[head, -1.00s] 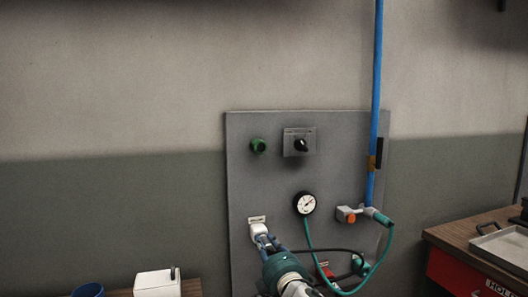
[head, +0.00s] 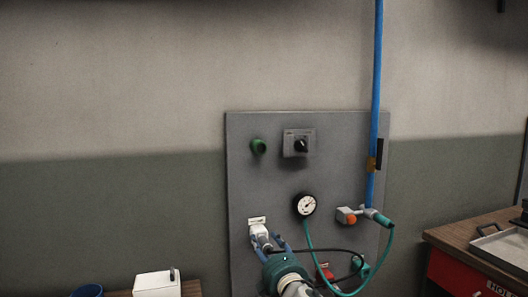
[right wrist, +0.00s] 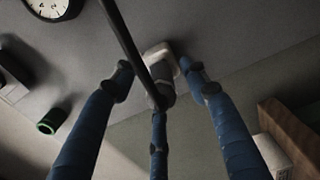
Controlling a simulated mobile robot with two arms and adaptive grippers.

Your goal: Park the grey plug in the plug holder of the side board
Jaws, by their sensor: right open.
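The grey plug (head: 261,232) sits at the white plug holder (head: 256,221) low on the left of the grey side board (head: 245,180). In the right wrist view the plug (right wrist: 162,74) points into the pale holder (right wrist: 158,52), and a black cable (right wrist: 125,38) runs across in front. I cannot tell how deep the plug is seated. My right gripper (head: 268,242) is open just below and in front of the plug. Its blue fingers (right wrist: 157,80) stand spread around the plug's back end in the wrist view. My left gripper is not in view.
A pressure gauge (head: 305,204), a green button (head: 258,146) and a rotary switch (head: 299,143) are on the board. A valve (head: 347,216) with a teal hose (head: 387,245) is at right. A white box (head: 157,284) and blue cup (head: 88,290) stand lower left.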

